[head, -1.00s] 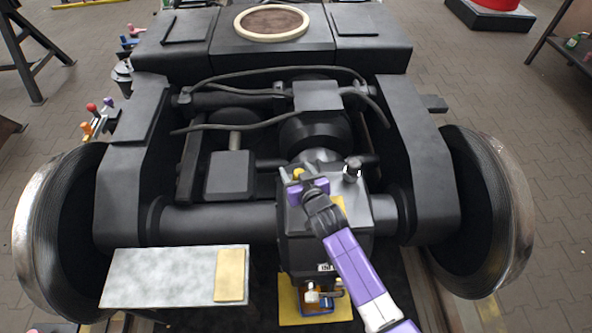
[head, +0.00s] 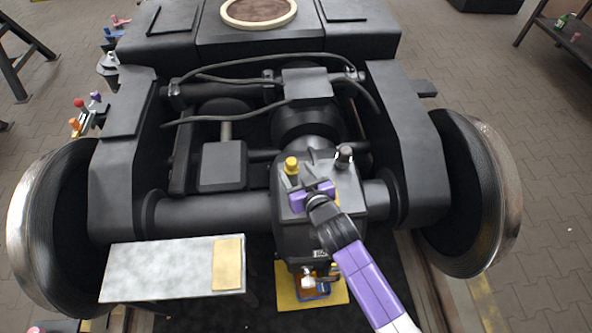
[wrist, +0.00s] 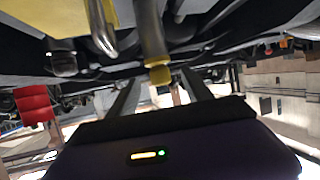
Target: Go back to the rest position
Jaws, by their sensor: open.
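My gripper (head: 316,193), with a purple body, is over the top of the dark gearbox housing (head: 294,228) in the head view. A yellow cap (head: 291,166) stands on the housing just to its upper left, and a dark knob with a pale collar (head: 344,154) stands to its upper right. In the wrist view my two dark fingers (wrist: 160,95) are apart. A grey rod with a yellow end (wrist: 159,74) shows beyond and between them; I cannot tell how near it is. No object shows held.
The bogie's frame and two large wheels (head: 480,195) surround the housing. A pale board (head: 160,270) is at the front left, and a yellow mat (head: 288,298) with small items lies below. Cables (head: 230,110) cross behind. Paved floor lies open at the right.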

